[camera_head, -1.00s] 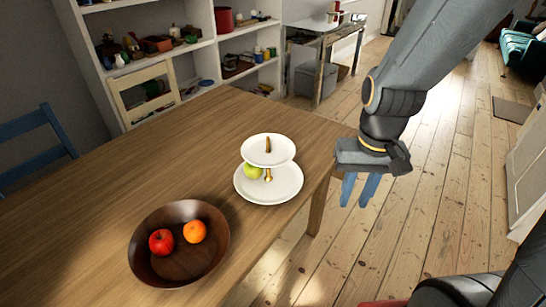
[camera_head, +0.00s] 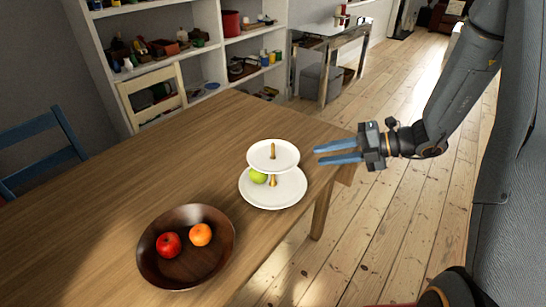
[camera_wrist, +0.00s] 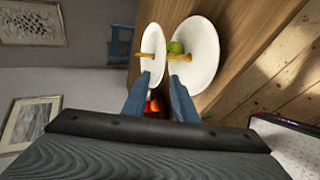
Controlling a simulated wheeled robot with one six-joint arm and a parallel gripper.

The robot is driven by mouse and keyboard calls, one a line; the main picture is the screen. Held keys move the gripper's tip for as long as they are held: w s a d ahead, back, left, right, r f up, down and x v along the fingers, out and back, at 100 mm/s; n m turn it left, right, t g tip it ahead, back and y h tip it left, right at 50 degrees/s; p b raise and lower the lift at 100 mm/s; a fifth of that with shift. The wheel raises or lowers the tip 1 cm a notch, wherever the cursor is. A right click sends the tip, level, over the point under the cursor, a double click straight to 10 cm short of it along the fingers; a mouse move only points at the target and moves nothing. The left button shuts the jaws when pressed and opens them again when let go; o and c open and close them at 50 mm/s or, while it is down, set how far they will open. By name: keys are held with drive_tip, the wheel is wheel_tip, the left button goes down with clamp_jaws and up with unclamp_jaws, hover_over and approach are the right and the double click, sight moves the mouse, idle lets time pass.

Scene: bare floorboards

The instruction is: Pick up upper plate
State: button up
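A white two-tier stand is on the wooden table near its right edge. Its small upper plate (camera_head: 258,158) sits on a gold-brown stem (camera_head: 273,151), above the larger lower plate (camera_head: 270,198). A green apple (camera_head: 258,177) rests on the lower plate. My gripper (camera_head: 316,154) points left with blue fingers apart and empty, just right of the upper plate and not visibly touching it. In the wrist view the upper plate (camera_wrist: 151,62) and lower plate (camera_wrist: 200,55) appear sideways ahead of my fingers (camera_wrist: 155,98).
A dark wooden bowl (camera_head: 150,255) with a red apple (camera_head: 168,245) and an orange (camera_head: 200,235) stands at the table's front. A cream chair (camera_head: 150,95) and a blue chair (camera_head: 45,150) stand around the table (camera_head: 120,180). The table's far middle is clear.

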drive_tip(key=w+p+x, duration=0.1)
drive_tip(key=p+x, duration=0.1)
drive_tip(key=x, duration=0.5)
drive_tip(key=shift+f, duration=0.4)
clamp_jaws()
